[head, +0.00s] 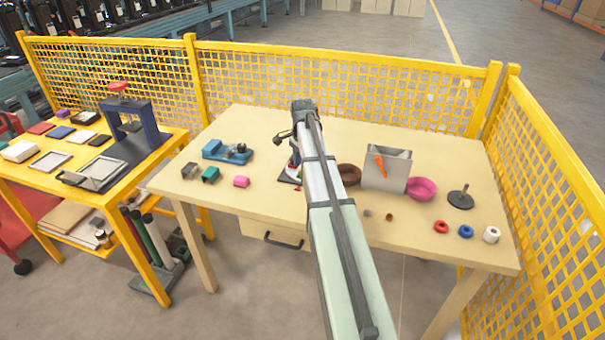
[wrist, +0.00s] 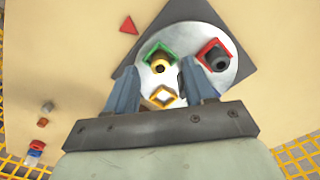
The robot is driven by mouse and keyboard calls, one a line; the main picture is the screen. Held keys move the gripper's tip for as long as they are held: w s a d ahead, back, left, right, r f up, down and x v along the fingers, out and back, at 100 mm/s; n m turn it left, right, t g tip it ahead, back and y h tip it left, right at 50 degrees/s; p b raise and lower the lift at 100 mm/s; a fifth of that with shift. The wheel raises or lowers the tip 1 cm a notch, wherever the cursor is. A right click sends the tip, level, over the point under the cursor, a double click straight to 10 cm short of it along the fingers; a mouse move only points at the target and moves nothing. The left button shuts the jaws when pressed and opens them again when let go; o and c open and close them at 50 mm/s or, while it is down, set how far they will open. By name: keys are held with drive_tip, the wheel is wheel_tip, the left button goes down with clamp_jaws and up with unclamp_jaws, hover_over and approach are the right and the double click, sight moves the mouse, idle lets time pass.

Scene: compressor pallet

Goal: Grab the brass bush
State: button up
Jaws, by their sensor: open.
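A gold-coloured ring-like part, which looks like the brass bush (wrist: 160,62), sits in a green square frame on a round pale metal plate (wrist: 188,86). My gripper (wrist: 162,76) is open over the plate, seen from above in the wrist view. Its two fingers stand left and right of the yellow frame (wrist: 163,97), and the bush shows just beyond the gap between them. Nothing is between the fingertips. A dark round part (wrist: 217,60) sits in a red frame to the right of the bush. In the head view my arm hides most of the plate.
A dark square base (wrist: 186,14) lies under the plate. On the table, a brown bowl (head: 349,174), a grey bin (head: 400,174) and a pink bowl (head: 422,187) stand right of my arm. A blue fixture (head: 222,151) stands left. Yellow mesh fencing (head: 350,86) runs behind.

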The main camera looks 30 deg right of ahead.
drive_tip(key=shift+f, duration=0.75)
drive_tip(key=shift+c, duration=0.5)
clamp_jaws()
